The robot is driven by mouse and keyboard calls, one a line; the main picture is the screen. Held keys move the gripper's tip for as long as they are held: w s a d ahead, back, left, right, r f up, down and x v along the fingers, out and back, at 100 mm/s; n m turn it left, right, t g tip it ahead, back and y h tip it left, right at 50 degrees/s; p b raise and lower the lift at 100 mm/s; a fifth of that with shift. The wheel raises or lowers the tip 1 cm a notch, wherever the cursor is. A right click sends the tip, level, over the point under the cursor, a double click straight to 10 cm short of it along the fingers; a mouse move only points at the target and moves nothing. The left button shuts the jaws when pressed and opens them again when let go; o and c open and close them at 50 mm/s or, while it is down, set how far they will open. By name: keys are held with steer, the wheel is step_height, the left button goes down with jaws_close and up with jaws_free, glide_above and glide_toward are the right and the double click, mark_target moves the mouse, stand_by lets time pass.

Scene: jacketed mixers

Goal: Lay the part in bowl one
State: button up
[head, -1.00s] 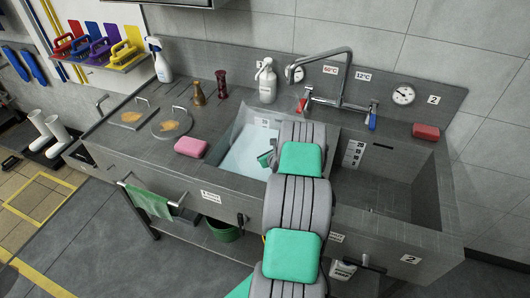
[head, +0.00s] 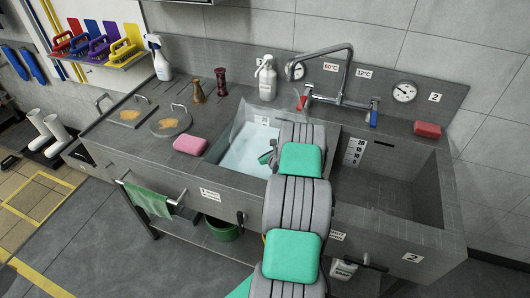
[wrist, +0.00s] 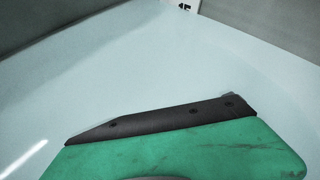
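The part is a green, dark-smudged plate (wrist: 190,150) with a black bolted strip along its edge, large across the bottom of the wrist view. In the head view, a small green piece of it (head: 265,158) shows just left of my arm's end, over bowl one. Bowl one is the left basin (head: 226,142), labelled 1, with pale blue water (head: 246,150). I cannot tell whether the part touches the water. My gripper's fingers are hidden behind my arm in the head view. Only a grey sliver shows at the wrist view's bottom edge, so its grip is not visible.
The right basin (head: 440,195), labelled 2, looks empty. A tap (head: 345,75) arches behind the basins. Round and square plates lie on the left counter.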

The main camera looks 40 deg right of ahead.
steer(key=shift+o, duration=1.3)
steer(key=shift+r+p, duration=0.7)
steer(key=shift+p, duration=0.05)
steer(key=v, duration=0.7)
steer(key=shift+s+b, duration=0.25)
steer(key=shift+b, duration=0.2)
steer(key=shift+a, duration=0.1)
